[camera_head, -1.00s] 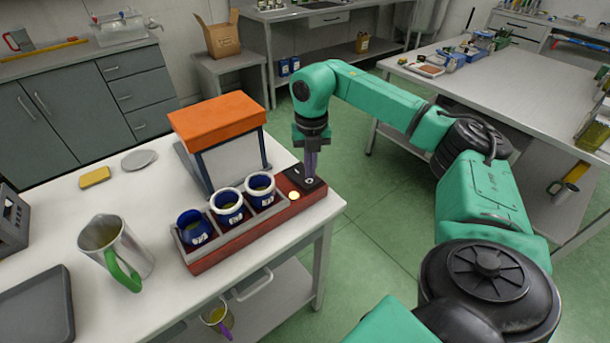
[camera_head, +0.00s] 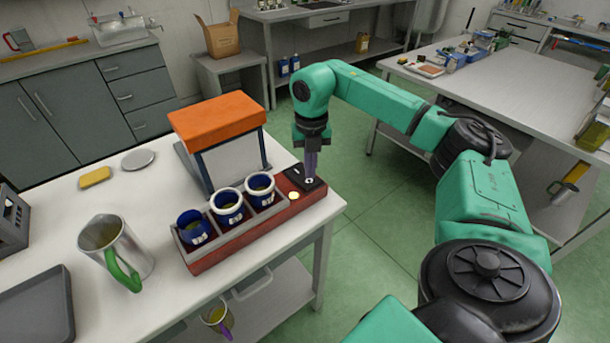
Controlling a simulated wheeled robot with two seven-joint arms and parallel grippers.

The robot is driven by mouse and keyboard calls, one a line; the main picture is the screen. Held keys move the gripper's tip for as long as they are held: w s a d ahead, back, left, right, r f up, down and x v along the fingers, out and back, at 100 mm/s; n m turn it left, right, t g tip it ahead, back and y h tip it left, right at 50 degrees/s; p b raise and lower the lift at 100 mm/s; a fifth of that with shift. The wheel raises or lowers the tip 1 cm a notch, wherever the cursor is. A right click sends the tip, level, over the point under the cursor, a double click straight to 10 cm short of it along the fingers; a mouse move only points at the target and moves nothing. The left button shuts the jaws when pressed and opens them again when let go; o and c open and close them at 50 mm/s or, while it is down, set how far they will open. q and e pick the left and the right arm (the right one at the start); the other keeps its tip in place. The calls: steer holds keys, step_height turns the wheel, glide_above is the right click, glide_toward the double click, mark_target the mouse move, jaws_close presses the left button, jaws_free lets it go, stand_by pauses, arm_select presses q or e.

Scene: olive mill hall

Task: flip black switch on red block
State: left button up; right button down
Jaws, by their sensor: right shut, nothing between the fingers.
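The red block (camera_head: 228,255) is a long low base near the right edge of the white table. Its right end carries a black switch plate (camera_head: 300,188), and a round yellow button (camera_head: 294,196) sits just left of it. My right gripper (camera_head: 310,175) points straight down over the black plate, shut and empty, with its fingertips at or just above the switch. Whether it touches the switch, and the switch's exact position, I cannot tell. My left gripper is not in view.
A metal jug (camera_head: 113,249) with a green handle, a yellow pad (camera_head: 95,178) and a grey tray (camera_head: 35,305) are on the table's left.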

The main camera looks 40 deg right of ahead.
mark_target(310, 181)
steer(key=shift+f+b, duration=0.6)
steer(key=shift+f, duration=0.4)
stand_by(0.6)
step_height(310, 181, up, 7)
steer(key=p, duration=0.6)
steer(key=shift+r+p, duration=0.1)
steer(key=shift+p, duration=0.2)
